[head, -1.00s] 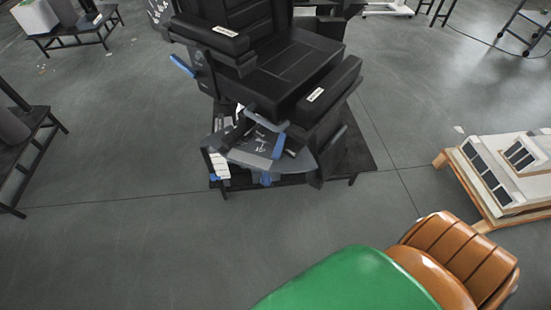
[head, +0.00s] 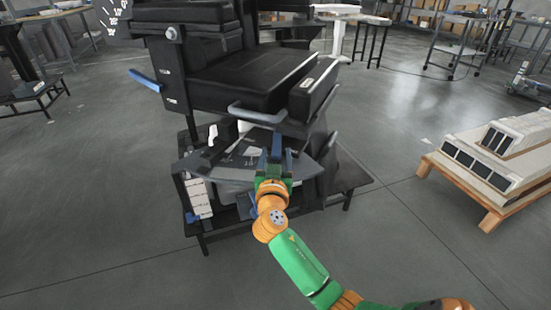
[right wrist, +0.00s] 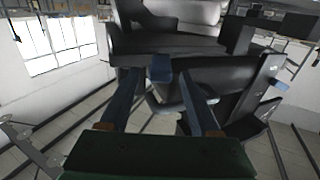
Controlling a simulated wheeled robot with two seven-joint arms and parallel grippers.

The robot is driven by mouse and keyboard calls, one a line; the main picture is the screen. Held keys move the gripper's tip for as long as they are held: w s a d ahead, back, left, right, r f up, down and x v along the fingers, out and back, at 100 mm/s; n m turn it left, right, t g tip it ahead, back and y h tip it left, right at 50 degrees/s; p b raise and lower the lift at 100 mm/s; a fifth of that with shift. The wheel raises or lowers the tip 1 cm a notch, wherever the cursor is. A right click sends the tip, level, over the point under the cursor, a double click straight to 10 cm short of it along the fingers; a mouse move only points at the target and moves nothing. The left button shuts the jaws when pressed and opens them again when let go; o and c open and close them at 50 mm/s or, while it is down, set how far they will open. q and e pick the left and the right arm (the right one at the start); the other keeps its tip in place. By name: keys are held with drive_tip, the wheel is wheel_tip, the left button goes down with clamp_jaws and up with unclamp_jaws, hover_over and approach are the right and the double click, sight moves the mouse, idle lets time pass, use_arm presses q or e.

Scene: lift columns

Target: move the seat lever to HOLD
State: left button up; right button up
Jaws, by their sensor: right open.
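The black seat (head: 250,75) stands on a dark platform. A blue lever handle (head: 277,143) stands up from the grey marked plate (head: 235,155) below the seat front. My right gripper (head: 276,157) is at this plate, open, its two blue fingers on either side of the handle. In the right wrist view the blue handle (right wrist: 159,68) shows between and just beyond the fingers of my gripper (right wrist: 158,82). I cannot tell whether they touch. The plate's markings are too small to read and partly hidden by my gripper. My left gripper is out of view.
A grey-blue bar (head: 256,115) crosses below the seat front, just above my gripper. Another blue lever (head: 145,80) sticks out at the seat's left side. A pallet with pale panelled blocks (head: 500,165) is at right. Open floor lies between.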

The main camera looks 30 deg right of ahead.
sight(277, 145)
drive_tip(key=x, duration=0.5)
drive_tip(key=shift+b, duration=0.3)
drive_tip(key=shift+f, duration=0.1)
clamp_jaws()
drive_tip(key=shift+f, duration=0.1)
idle(0.8)
